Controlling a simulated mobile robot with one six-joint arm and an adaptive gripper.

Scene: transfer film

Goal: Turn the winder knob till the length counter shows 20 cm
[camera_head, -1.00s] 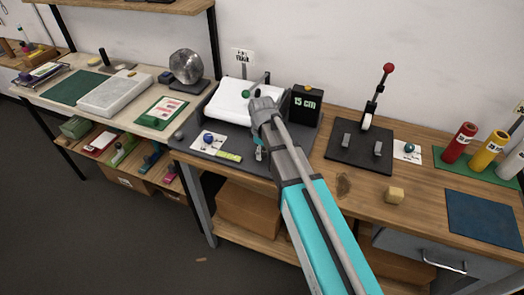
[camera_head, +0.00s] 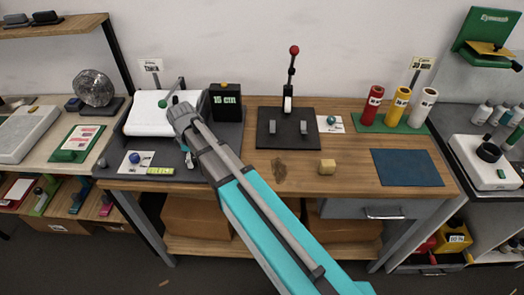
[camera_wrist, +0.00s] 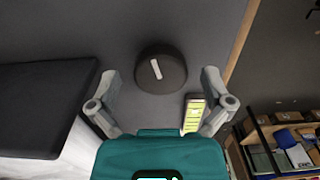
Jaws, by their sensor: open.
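The length counter (camera_head: 226,101) is a black box in the head view, reading 15 cm. In the head view my gripper (camera_head: 189,158) is mostly behind my arm.
A lime strip (camera_head: 160,171) and a white card with a blue ball (camera_head: 135,158) lie front left.

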